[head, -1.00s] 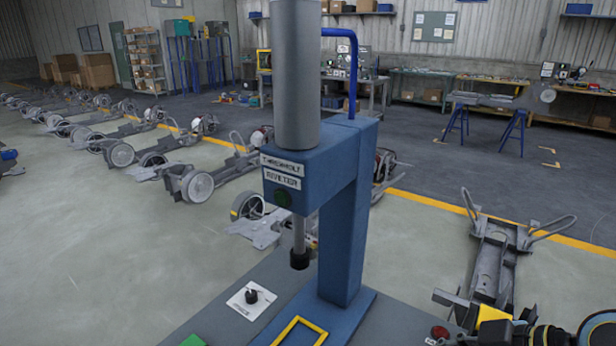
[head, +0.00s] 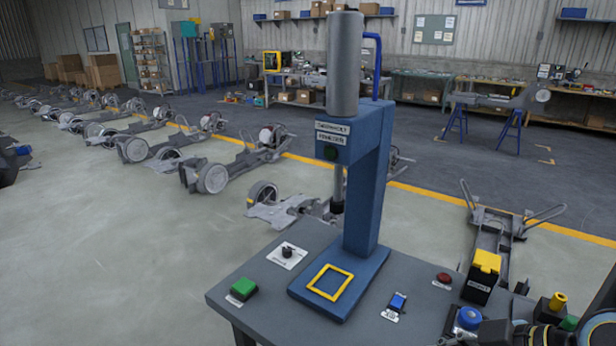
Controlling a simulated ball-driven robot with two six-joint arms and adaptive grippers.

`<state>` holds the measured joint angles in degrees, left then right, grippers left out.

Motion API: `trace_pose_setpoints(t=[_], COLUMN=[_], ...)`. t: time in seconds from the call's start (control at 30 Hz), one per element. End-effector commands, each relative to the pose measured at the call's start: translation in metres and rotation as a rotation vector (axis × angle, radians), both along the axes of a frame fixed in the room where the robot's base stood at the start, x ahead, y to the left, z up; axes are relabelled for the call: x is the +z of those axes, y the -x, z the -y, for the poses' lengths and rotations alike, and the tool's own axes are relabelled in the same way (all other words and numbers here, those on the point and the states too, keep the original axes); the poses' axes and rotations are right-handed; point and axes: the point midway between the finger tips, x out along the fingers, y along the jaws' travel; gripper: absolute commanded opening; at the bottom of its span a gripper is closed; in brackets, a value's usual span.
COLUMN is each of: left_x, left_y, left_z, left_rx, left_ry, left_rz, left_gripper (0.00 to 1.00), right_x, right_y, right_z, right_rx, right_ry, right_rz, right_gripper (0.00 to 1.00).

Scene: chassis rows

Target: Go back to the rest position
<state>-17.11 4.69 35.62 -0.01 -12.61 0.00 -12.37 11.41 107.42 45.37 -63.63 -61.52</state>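Neither of my grippers shows clearly in the head view. A dark rounded part with a teal edge at the bottom right corner looks like a link of my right arm; its gripper is not seen. In front stands a blue press (head: 370,190) with a grey cylinder on top and its ram hanging down. A yellow square frame (head: 330,282) marks its blue base, and no part lies inside the frame. The press stands on a grey bench (head: 262,325).
The bench carries a green button (head: 243,287), a black knob (head: 287,252), a blue switch (head: 397,301), a red button (head: 443,278) and a yellow-topped block (head: 484,275). A chassis (head: 493,240) lies behind its right side. Rows of chassis fill the left. The floor at lower left is clear.

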Motion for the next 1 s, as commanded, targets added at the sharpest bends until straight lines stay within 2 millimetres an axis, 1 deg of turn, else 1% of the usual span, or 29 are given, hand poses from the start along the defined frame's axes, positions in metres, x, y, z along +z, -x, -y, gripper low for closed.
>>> trace_pose_setpoints(t=[0.03,0.17,0.27,0.37,0.47,0.5,0.57,0.67,0.7,0.77,0.8,0.87,0.9,0.97,1.0], left_x=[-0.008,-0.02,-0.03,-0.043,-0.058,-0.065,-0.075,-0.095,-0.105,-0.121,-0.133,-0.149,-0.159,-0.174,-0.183], left_y=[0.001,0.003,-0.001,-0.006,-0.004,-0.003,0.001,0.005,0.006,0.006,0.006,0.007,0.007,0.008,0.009], left_z=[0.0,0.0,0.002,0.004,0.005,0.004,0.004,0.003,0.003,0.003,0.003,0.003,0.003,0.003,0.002], left_rx=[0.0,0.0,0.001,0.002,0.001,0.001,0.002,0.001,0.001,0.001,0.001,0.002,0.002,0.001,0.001], left_ry=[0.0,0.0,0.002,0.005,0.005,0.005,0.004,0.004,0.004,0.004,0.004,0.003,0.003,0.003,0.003], left_rz=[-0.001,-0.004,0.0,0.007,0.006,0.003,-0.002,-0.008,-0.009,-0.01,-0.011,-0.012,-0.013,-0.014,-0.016], left_gripper=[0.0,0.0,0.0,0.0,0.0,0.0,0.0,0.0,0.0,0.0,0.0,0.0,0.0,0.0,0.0], right_x=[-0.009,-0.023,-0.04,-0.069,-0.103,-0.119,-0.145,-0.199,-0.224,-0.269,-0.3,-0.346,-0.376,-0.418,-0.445], right_y=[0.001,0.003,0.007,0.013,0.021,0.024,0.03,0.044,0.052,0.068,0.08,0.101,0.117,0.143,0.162], right_z=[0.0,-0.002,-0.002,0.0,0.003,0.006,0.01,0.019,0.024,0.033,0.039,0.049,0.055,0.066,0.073], right_rx=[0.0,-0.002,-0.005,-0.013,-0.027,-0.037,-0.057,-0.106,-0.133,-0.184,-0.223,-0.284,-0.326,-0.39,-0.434], right_ry=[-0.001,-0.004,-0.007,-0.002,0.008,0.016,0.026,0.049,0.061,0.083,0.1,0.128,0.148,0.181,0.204], right_rz=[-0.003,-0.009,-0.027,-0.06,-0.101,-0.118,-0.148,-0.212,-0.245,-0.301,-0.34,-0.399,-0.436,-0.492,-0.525], right_gripper=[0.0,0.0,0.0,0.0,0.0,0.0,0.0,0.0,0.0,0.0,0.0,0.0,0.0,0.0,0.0])
